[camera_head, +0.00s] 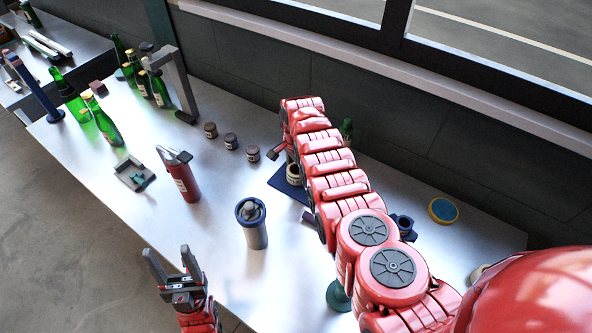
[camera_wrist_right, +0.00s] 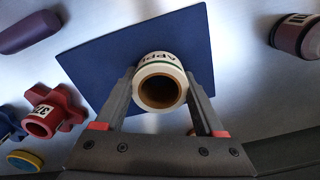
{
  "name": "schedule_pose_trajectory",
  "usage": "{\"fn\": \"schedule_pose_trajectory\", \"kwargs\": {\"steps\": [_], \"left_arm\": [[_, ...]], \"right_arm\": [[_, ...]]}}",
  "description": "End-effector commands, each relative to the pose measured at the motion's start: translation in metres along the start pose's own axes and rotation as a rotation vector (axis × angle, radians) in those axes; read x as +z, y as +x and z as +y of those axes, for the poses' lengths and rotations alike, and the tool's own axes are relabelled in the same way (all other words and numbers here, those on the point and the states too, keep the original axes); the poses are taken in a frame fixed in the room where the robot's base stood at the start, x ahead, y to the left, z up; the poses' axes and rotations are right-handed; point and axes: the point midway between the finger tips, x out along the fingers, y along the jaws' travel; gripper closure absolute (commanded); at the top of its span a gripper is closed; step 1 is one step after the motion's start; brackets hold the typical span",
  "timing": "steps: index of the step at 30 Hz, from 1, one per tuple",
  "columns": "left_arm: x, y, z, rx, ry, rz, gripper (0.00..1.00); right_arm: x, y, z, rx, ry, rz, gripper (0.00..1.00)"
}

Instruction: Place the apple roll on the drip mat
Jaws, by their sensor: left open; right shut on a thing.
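The apple roll (camera_wrist_right: 162,80) is a white-labelled ring with a brown core and the letters "APPL" showing in the right wrist view. My right gripper (camera_wrist_right: 160,95) is shut on it, a finger on each side. The dark blue square drip mat (camera_wrist_right: 105,52) lies beneath the roll; I cannot tell whether they touch. In the head view the roll (camera_head: 293,174) appears over the mat (camera_head: 277,182), partly hidden by my right arm. My left gripper (camera_head: 168,256) is open and empty at the table's front edge.
A grey canister (camera_head: 255,232) and a red bottle (camera_head: 183,180) stand left of the mat. Small dark jars (camera_head: 231,141) line up behind. Green bottles (camera_head: 104,122) stand far left. A red lobed piece (camera_wrist_right: 48,110) and a purple cylinder (camera_wrist_right: 30,32) lie near the mat.

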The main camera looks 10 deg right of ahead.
Motion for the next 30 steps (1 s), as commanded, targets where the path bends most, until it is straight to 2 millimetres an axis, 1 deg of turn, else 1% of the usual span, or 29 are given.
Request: {"fn": "schedule_pose_trajectory", "kwargs": {"steps": [5, 9, 10, 12, 14, 15, 22, 24, 26, 30], "left_arm": [[0.000, 0.000, 0.000, 0.000, 0.000, 0.000, 0.40], [0.001, -0.005, 0.000, 0.000, 0.000, 0.000, 0.40], [0.001, -0.004, 0.000, 0.000, 0.000, 0.000, 0.40], [0.001, -0.003, 0.000, 0.000, 0.000, 0.000, 0.40], [0.001, -0.003, 0.000, 0.000, 0.000, 0.000, 0.40], [0.001, -0.003, 0.000, 0.000, 0.000, 0.000, 0.40], [0.000, -0.002, 0.000, 0.000, 0.000, 0.000, 0.40], [0.000, 0.002, 0.000, 0.000, 0.000, 0.000, 0.40], [0.000, 0.000, 0.000, 0.000, 0.000, 0.000, 0.40], [0.000, -0.002, 0.000, 0.000, 0.000, 0.000, 0.40]], "right_arm": [[0.000, -0.001, -0.001, -0.002, 0.001, 0.001, 0.85], [0.000, 0.004, -0.001, -0.003, 0.001, 0.001, 0.85], [0.000, 0.004, -0.001, -0.003, 0.001, 0.001, 0.27], [0.000, 0.003, -0.001, -0.003, 0.001, 0.001, 0.15], [0.000, 0.002, -0.001, -0.003, 0.001, 0.001, 0.04], [0.000, 0.002, -0.001, -0.003, 0.001, 0.001, 0.00], [0.000, 0.001, -0.001, -0.003, 0.001, 0.001, 0.00], [-0.001, -0.003, -0.001, -0.004, 0.001, 0.001, 0.00], [-0.001, -0.004, -0.002, -0.006, 0.001, 0.001, 0.00], [-0.001, -0.015, -0.003, -0.007, 0.002, 0.000, 0.00]]}}
